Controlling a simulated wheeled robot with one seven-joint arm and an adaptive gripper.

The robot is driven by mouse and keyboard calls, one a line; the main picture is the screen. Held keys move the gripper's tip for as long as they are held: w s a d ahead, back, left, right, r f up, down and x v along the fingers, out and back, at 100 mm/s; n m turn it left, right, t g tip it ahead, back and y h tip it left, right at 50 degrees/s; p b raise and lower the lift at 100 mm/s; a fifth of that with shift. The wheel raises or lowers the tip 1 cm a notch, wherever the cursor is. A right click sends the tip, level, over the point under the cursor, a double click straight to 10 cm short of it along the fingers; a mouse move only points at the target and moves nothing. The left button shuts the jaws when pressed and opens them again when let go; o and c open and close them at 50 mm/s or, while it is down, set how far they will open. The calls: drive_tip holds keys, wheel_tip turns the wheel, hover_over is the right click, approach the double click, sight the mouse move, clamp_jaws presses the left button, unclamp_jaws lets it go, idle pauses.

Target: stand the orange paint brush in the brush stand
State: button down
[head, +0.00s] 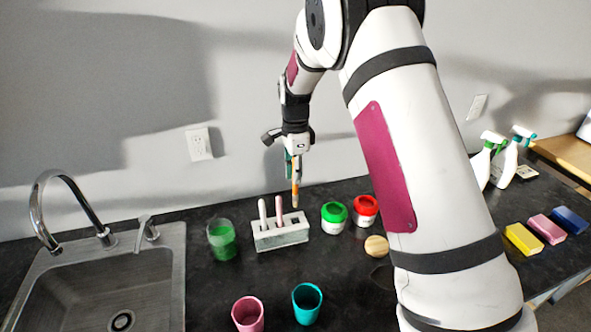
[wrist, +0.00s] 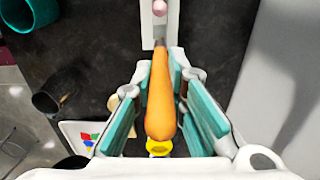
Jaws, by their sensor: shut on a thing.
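The orange paint brush (head: 295,187) hangs roughly upright, its lower tip pointing down above the right end of the brush stand. My gripper (head: 294,157) is shut on its upper part. In the wrist view the orange handle (wrist: 161,100) lies between the teal finger pads of my gripper (wrist: 162,112). The brush stand (head: 281,239) is a pale grey block on the dark counter. It holds a white brush (head: 262,212) and a pink brush (head: 279,208); a dark empty hole shows at its right end. Part of the stand (wrist: 147,25) shows at the top of the wrist view.
A green-filled jar (head: 221,241) stands left of the stand; green (head: 334,218) and red (head: 366,210) paint pots stand right of it. Pink (head: 248,314) and teal (head: 307,304) cups are in front. A sink (head: 110,290) is at left. Sponges (head: 546,229) lie at right.

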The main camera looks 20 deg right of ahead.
sight(296, 206)
drive_tip(key=shift+f+b, duration=0.95)
drive_tip(key=shift+f, duration=4.6)
